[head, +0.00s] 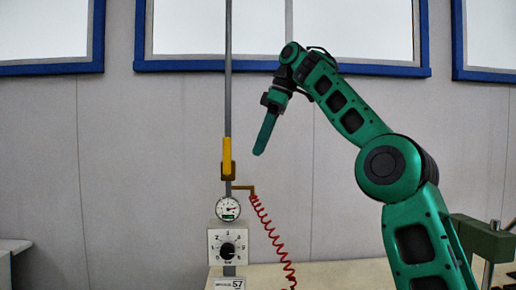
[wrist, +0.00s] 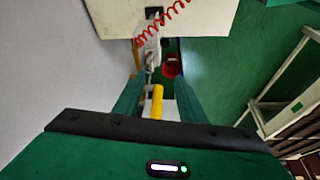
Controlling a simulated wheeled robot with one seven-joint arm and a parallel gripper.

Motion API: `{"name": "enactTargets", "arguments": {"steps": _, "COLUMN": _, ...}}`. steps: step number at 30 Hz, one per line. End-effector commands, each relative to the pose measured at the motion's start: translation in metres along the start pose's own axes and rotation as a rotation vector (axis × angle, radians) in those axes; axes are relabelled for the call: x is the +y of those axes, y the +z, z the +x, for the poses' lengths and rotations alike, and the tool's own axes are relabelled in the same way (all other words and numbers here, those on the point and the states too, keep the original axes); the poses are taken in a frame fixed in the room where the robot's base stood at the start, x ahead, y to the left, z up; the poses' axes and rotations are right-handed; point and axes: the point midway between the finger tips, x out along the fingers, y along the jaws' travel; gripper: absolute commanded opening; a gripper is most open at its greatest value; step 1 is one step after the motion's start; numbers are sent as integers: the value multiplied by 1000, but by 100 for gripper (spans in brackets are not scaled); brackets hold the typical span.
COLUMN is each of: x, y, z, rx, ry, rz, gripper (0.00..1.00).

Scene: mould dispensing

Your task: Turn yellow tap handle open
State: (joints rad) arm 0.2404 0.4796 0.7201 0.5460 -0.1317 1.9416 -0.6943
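The yellow tap handle (head: 227,157) stands upright along the thin grey vertical pipe (head: 228,90) in the head view. My gripper (head: 259,152) points downward to the right of the handle, with a visible gap in that view. In the wrist view, my gripper (wrist: 161,78) has its two green fingers spread apart. The yellow handle (wrist: 157,103) shows between them in that picture, and I see no finger touching it. How far the handle lies from the fingers in depth is hard to tell.
Below the handle are a round gauge (head: 228,208), a white dial box (head: 228,247) and a coiled red hose (head: 272,232). A red container (wrist: 172,67) shows past the fingertips in the wrist view. A pale bench top (head: 330,273) lies below.

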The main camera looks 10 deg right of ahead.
Motion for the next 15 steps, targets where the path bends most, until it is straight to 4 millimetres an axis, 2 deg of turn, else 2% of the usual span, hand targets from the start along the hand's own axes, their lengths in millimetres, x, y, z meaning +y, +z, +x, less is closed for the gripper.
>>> {"name": "enactTargets", "arguments": {"steps": 15, "x": 0, "y": 7, "z": -2, "rx": 0, "ry": -6, "rz": -11, "gripper": 37}}
